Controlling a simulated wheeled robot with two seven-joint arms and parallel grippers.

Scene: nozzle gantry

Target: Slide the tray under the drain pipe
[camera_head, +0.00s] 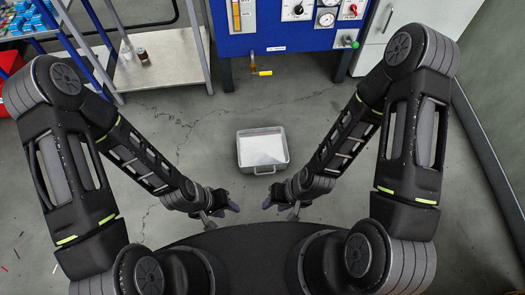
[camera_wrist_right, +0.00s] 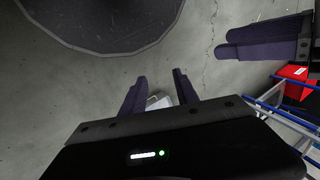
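The tray (camera_head: 262,150) is a shallow metal pan with a pale inside and a handle at its near edge. It lies on the concrete floor ahead of me. The drain pipe (camera_head: 252,62) is a short brass-coloured pipe hanging below the blue panel, with a yellow tag beside it. The tray is apart from it, nearer to me. My left gripper (camera_head: 232,207) is near my body, lower left of the tray, touching nothing. My right gripper (camera_head: 268,205) is below the tray; its fingers (camera_wrist_right: 155,92) are apart and empty in the right wrist view. A piece of the tray (camera_wrist_right: 159,101) shows between them.
The blue panel (camera_head: 290,30) with gauges stands on legs at the back. A metal shelf (camera_head: 160,62) with small bottles is at the back left, beside a blue rack and a red bin (camera_head: 10,65). A white cabinet (camera_head: 405,20) is at the back right. The floor around the tray is clear.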

